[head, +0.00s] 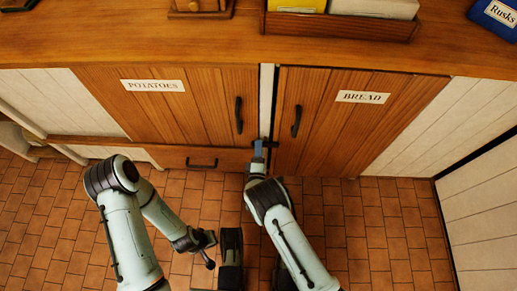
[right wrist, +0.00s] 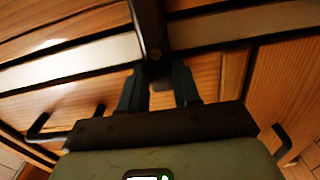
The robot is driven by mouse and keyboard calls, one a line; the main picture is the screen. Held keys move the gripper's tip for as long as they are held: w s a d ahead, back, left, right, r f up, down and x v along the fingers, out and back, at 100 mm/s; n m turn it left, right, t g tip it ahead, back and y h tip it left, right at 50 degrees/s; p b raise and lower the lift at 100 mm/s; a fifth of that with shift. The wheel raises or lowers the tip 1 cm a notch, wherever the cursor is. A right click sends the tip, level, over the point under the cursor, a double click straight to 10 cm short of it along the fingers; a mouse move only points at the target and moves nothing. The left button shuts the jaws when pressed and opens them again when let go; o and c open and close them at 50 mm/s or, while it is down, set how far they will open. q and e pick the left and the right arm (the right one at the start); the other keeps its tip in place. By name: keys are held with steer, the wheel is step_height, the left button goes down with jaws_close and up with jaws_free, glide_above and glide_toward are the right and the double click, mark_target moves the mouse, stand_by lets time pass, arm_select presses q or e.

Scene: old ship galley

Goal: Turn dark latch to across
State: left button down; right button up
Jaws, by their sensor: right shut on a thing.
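The dark latch (head: 271,144) sits low on the pale post (head: 266,95) between the POTATOES door (head: 165,105) and the BREAD door (head: 345,125). In the right wrist view the latch (right wrist: 150,25) is a dark bar with a round pin, lying roughly crosswise over the pale strip. My right gripper (head: 258,150) is at the latch. In the right wrist view its two fingers (right wrist: 160,88) are on either side of the bar's near end, shut on it. My left gripper (head: 206,243) hangs over the floor at left, away from the latch; its jaws are unclear.
Both doors look shut, with dark handles (head: 239,115) (head: 296,121) near the post. A drawer with a dark handle (head: 202,163) lies below the POTATOES door. The wooden counter (head: 180,45) overhangs above. Tiled floor (head: 385,235) is clear at right.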

arm_select(q)
steer(key=shift+s+f, duration=0.1)
steer(key=shift+s, duration=0.1)
arm_select(e)
steer(key=shift+d+f+n, duration=0.15)
steer(key=shift+d+n, duration=0.05)
steer(key=shift+n, duration=0.1)
steer(key=o, duration=1.1)
steer(key=shift+c, duration=0.2)
steer(key=shift+a, duration=0.1)
arm_select(q)
steer(key=w+d+r+t+p, duration=0.1)
steer(key=w+r+t+p, duration=0.1)
steer(key=w+r, duration=0.4)
steer(key=shift+w+r+p, duration=0.15)
steer(key=shift+w+p, duration=0.25)
steer(key=shift+p, duration=0.45)
arm_select(e)
steer(key=s, duration=1.3)
steer(key=shift+s, duration=0.25)
arm_select(q)
steer(key=shift+d, duration=0.1)
